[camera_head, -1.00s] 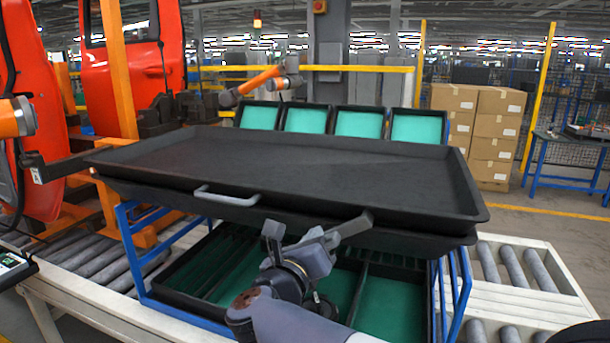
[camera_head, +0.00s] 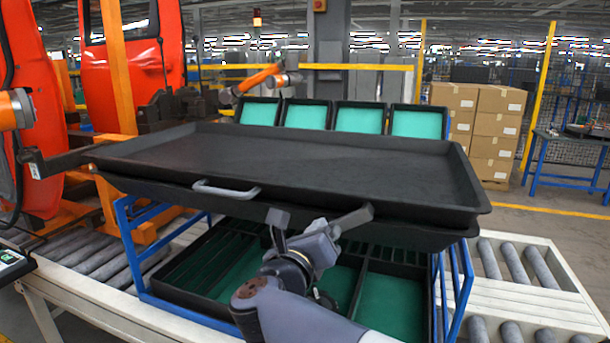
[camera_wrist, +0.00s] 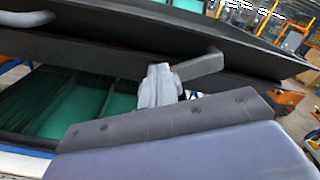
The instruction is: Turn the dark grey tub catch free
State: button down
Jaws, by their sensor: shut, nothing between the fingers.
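A large black tub (camera_head: 300,165) lies in the head view, with a grey bar handle (camera_head: 227,191) on its front edge. The dark grey catch (camera_head: 355,217) is a short lever at the tub's front, slanting up to the right. It also shows in the wrist view (camera_wrist: 203,68). My gripper (camera_head: 333,230) is in front of the tub at the catch's lower left end. In the wrist view its pale grey fingers (camera_wrist: 159,84) are shut, close beside the catch. I cannot tell whether they touch it.
A blue frame (camera_head: 130,250) with a green-floored bin (camera_head: 385,305) is below the tub. Roller conveyors (camera_head: 512,265) lie at both sides. Several teal-lined bins (camera_head: 359,119) stand behind. A red door panel (camera_head: 125,95) and an orange-and-black arm part (camera_head: 15,110) are at the left.

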jog(key=v, duration=0.6)
jog(key=shift+r+b, duration=0.4)
jog(key=shift+b, duration=0.05)
jog(key=shift+a, duration=0.1)
